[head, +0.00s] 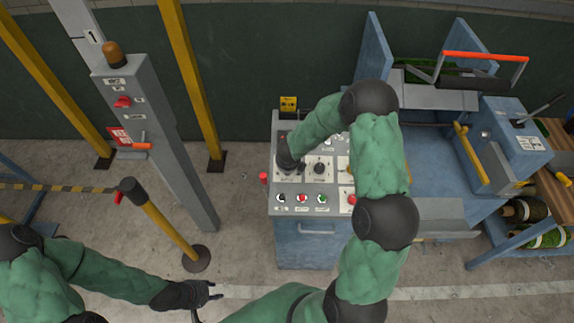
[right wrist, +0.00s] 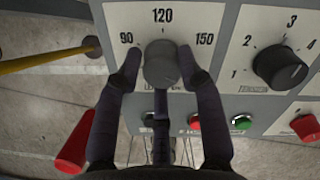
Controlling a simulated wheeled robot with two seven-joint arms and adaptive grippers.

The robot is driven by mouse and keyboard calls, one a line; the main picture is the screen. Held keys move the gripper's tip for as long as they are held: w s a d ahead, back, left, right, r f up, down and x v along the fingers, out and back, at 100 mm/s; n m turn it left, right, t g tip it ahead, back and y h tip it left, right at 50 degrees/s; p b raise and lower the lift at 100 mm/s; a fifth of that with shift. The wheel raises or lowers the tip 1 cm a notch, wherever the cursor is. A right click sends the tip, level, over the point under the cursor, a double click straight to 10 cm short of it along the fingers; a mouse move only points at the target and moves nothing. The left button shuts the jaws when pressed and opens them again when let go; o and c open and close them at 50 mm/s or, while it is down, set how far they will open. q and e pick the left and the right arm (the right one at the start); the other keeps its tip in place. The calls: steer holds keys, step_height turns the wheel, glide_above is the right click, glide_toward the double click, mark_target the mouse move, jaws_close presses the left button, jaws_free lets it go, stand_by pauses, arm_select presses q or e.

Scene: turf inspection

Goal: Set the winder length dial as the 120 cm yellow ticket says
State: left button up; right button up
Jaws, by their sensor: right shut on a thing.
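The winder length dial (right wrist: 160,68) is a grey round knob on the light panel, with 90, 120 and 150 printed around its top. My right gripper (right wrist: 158,72) is shut on this dial, with a finger at each side; it also shows in the head view (head: 289,164) at the panel's left side. The knob sits below the 120 mark; its pointer is hard to make out. My left gripper (head: 207,294) is open and empty over the floor.
A second black dial (right wrist: 280,68) numbered from 1 up sits right of the length dial. Red and green buttons (head: 321,198) line the panel front. A red knob (head: 263,178) sticks out at its left. A yellow post (head: 170,225) stands left of the cabinet.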

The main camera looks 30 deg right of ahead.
steer(key=shift+w+d+r+n+p, duration=0.2)
steer(key=shift+r+n+p, duration=0.2)
steer(key=shift+n+p, duration=0.8)
steer(key=n+p, duration=1)
steer(key=p, duration=0.1)
steer(key=shift+w+a+n+y, duration=0.1)
steer(key=shift+n+y, duration=0.3)
steer(key=shift+c, duration=0.2)
steer(key=shift+n+g+p, duration=0.3)
steer(key=shift+n+p, duration=0.3)
steer(key=shift+n, duration=0.4)
steer(key=shift+f+n, duration=0.15)
steer(key=shift+n, duration=0.65)
steer(key=n, duration=0.5)
steer(key=shift+a+f+g, duration=0.15)
steer(key=shift+a+g, duration=0.05)
steer(key=shift+g, duration=0.1)
steer(key=shift+s+n, duration=0.25)
steer(key=shift+n, duration=0.55)
steer(key=shift+f, duration=0.1)
steer(key=shift+s+a+f, duration=0.1)
steer(key=shift+s, duration=0.05)
